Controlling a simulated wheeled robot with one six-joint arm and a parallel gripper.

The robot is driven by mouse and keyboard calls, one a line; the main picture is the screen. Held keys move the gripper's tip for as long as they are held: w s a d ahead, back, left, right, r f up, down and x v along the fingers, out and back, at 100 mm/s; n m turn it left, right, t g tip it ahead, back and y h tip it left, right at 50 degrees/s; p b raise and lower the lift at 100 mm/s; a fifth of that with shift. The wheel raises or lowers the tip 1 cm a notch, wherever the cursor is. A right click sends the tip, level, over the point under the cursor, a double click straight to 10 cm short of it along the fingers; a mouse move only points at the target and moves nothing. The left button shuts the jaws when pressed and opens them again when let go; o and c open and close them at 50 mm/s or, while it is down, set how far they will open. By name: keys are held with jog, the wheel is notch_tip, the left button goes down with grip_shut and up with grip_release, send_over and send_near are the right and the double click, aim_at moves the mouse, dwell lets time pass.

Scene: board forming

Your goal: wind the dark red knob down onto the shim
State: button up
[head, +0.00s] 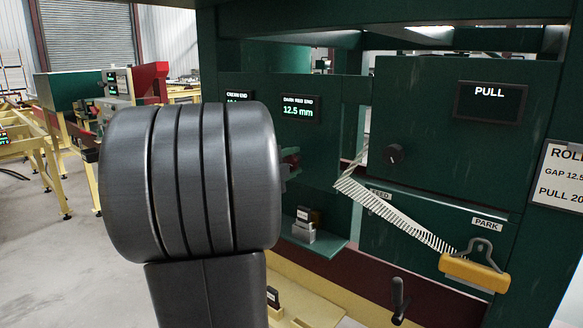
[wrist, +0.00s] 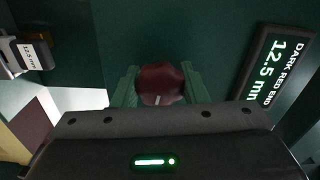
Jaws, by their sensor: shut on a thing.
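The dark red knob (wrist: 160,78) is in the middle of the wrist view, against a dark green panel. My gripper (wrist: 160,90) has its two green fingers on either side of the knob and is shut on it. In the head view only a small dark red part (head: 291,158) shows past my arm, which hides most of the gripper. A small block with a 12.5 mm label (wrist: 34,56) shows at the left of the wrist view; a labelled block (head: 304,224) stands on a green ledge in the head view. I cannot tell whether either is the shim under the knob.
The dark red end display (head: 298,108) reads 12.5 mm; the cream end display (head: 237,97) is partly hidden by my arm. A coiled white cord (head: 398,216) runs to a yellow handle (head: 474,272) at PARK. A black knob (head: 393,154) and a PULL screen (head: 489,102) are on the right.

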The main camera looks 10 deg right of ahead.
jog(key=o, duration=1)
jog(key=shift+c, duration=0.2)
jog(key=b+v, duration=0.1)
jog(key=v, duration=1.2)
jog(key=shift+s+a, duration=0.25)
jog(key=shift+a, duration=0.05)
jog(key=shift+d, duration=0.1)
jog(key=p+x, duration=0.1)
jog(key=x, duration=1.2)
jog(key=shift+w+d, duration=0.25)
jog(key=shift+a, duration=0.1)
